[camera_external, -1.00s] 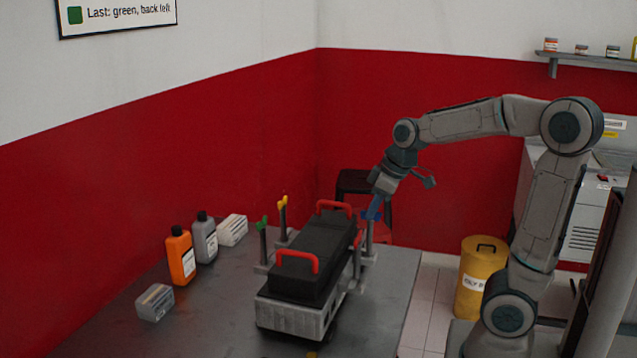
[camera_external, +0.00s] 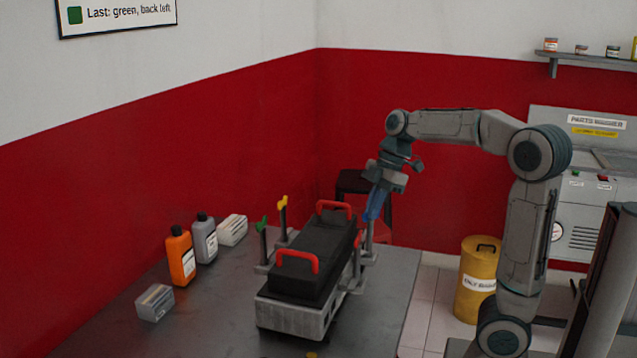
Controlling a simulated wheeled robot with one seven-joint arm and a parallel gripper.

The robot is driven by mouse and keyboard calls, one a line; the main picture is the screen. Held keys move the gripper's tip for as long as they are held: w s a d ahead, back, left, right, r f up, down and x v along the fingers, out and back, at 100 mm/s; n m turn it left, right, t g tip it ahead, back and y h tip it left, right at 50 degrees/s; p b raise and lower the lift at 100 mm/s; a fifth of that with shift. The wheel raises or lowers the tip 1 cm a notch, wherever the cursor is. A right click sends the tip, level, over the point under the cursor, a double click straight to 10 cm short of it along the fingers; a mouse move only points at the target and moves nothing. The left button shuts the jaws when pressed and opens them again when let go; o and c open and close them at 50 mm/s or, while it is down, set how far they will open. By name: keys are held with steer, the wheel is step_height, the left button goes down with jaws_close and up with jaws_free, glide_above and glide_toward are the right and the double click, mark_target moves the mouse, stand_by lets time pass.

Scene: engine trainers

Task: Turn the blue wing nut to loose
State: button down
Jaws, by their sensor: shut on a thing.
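The blue wing nut (camera_external: 368,217) sits at the top of a grey post at the right side of the engine block (camera_external: 290,315). My gripper (camera_external: 373,207) points down at it from above and is shut on it; the fingers partly hide the nut. A green wing nut (camera_external: 263,224) and a yellow wing nut (camera_external: 283,202) stand on posts at the left side of the engine. The engine has a black cover (camera_external: 305,265) with two red handles.
An orange bottle (camera_external: 180,258), a grey bottle (camera_external: 204,240) and two small boxes stand on the left of the table (camera_external: 225,318). A wall sign (camera_external: 118,14) reads "Last: green, back left". A yellow drum (camera_external: 475,280) stands on the floor at right.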

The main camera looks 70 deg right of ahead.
steer(key=n, duration=0.2)
steer(key=n+g, duration=0.1)
steer(key=n, duration=0.1)
steer(key=shift+w+d+g+y, duration=0.1)
steer(key=shift+w+g+y, duration=0.05)
steer(key=shift+g+y, duration=0.2)
steer(key=shift+n+g+y, duration=0.25)
steer(key=shift+n+g, duration=0.2)
steer(key=shift+n, duration=1.35)
steer(key=c, duration=1.6)
jaws_free()
steer(key=shift+r, duration=0.1)
steer(key=p+v, duration=0.3)
steer(key=v, duration=1)
steer(key=shift+w+r, duration=0.15)
steer(key=shift+r, duration=0.15)
